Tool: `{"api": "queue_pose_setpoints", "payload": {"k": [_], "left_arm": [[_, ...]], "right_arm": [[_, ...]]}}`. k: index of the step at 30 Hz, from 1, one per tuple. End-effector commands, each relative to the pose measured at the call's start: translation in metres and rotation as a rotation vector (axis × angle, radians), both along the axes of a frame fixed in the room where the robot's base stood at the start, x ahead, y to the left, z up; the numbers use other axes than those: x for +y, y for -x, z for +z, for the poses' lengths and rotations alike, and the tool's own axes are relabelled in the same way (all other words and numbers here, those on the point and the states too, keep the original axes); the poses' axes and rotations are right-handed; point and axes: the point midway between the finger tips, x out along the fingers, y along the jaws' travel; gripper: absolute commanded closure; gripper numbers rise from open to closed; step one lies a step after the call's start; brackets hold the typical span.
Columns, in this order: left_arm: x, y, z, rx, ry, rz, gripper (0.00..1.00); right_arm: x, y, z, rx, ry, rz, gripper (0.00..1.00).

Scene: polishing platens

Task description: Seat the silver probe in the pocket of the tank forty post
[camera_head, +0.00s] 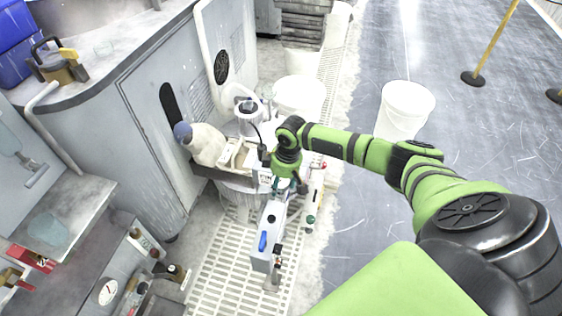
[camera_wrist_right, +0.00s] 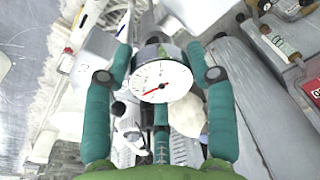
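My right gripper (camera_head: 287,187) is low over the grated floor in the head view, above a grey box-shaped unit (camera_head: 268,240). In the right wrist view its green fingers (camera_wrist_right: 160,65) stand on both sides of a round silver-rimmed piece with a white dial and red needle, which I take for the silver probe (camera_wrist_right: 163,82). The fingertips appear to press its sides, and the dial faces the camera. The probe cannot be made out in the head view. I cannot read a tank forty label, so its post and pocket are not identified. My left gripper is not in view.
A white bucket (camera_head: 403,110) stands right on the grey floor; another white tub (camera_head: 299,95) stands behind my gripper. A white bottle (camera_head: 203,143) is left of it. Cabinets (camera_head: 160,110) line the left. A yellow pole (camera_head: 495,45) stands far right, with open floor before it.

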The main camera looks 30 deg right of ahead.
Motion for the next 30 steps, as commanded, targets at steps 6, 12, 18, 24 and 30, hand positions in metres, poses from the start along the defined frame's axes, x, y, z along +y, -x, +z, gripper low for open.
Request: {"api": "queue_pose_setpoints", "payload": {"k": [6, 12, 18, 24, 30], "left_arm": [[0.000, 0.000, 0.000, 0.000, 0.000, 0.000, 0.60], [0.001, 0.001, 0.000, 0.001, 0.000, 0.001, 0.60], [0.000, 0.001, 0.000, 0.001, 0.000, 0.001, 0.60], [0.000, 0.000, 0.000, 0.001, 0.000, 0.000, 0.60], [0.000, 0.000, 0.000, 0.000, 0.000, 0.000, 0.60]], "right_arm": [[0.000, 0.000, 0.001, -0.001, 0.000, 0.000, 0.18], [-0.001, 0.000, 0.002, 0.000, 0.001, 0.000, 0.18], [-0.003, 0.001, 0.024, -0.004, 0.001, 0.001, 0.18], [-0.006, 0.005, 0.067, -0.005, 0.001, 0.000, 0.18], [-0.010, 0.009, 0.103, -0.004, 0.001, 0.000, 0.18]]}}
